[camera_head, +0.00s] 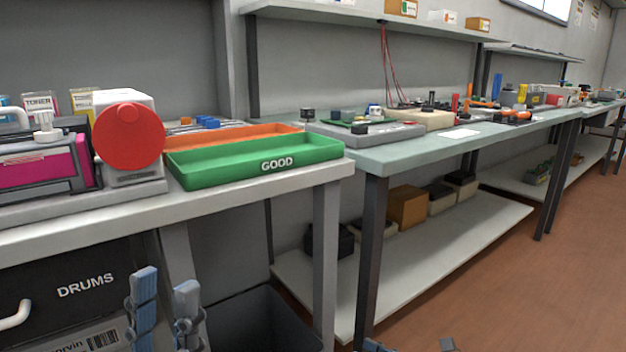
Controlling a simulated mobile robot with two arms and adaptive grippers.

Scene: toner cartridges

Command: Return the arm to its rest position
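My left gripper (166,282) is at the bottom left, low in front of the workbench (250,186). Its two blue-grey fingers point up and stand apart, with nothing between them. It is in front of the black drawer front marked DRUMS (85,287) and beside a dark open bin (262,318). Of my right gripper (410,346) only two small tips show at the bottom edge, wide apart, with no object seen between them. The rest of it is out of the picture.
On the bench stand a green tray marked GOOD (215,177), an orange tray (255,133), a machine with a red round face (129,143) and a magenta toner unit (40,165). A second bench (400,151) extends right. The brown floor at right is clear.

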